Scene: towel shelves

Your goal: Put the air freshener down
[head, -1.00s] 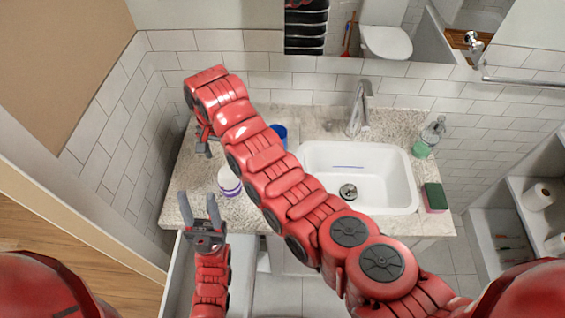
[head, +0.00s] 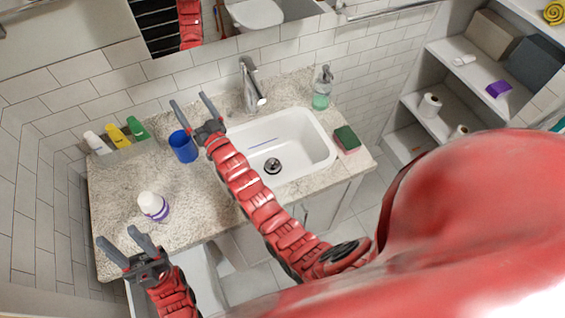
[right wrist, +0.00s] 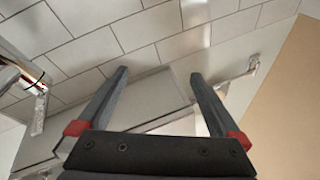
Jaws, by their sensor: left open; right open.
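A white and purple container (head: 153,205), which looks like the air freshener, stands on the left part of the stone counter (head: 205,205). It is apart from both grippers. My left gripper (head: 117,236) is open and empty at the counter's front left edge, in front of the container. My right gripper (head: 188,100) is open and empty, over the back of the counter between the blue cup and the faucet in the head view. The right wrist view shows its two spread fingers (right wrist: 159,73) with nothing between them, facing the tiled wall.
White, yellow and green bottles (head: 117,136) stand at the back left. A blue cup (head: 183,146) is close to my right gripper. The faucet (head: 251,85), sink (head: 318,152), soap bottle (head: 321,92) and sponge (head: 346,139) are to the right.

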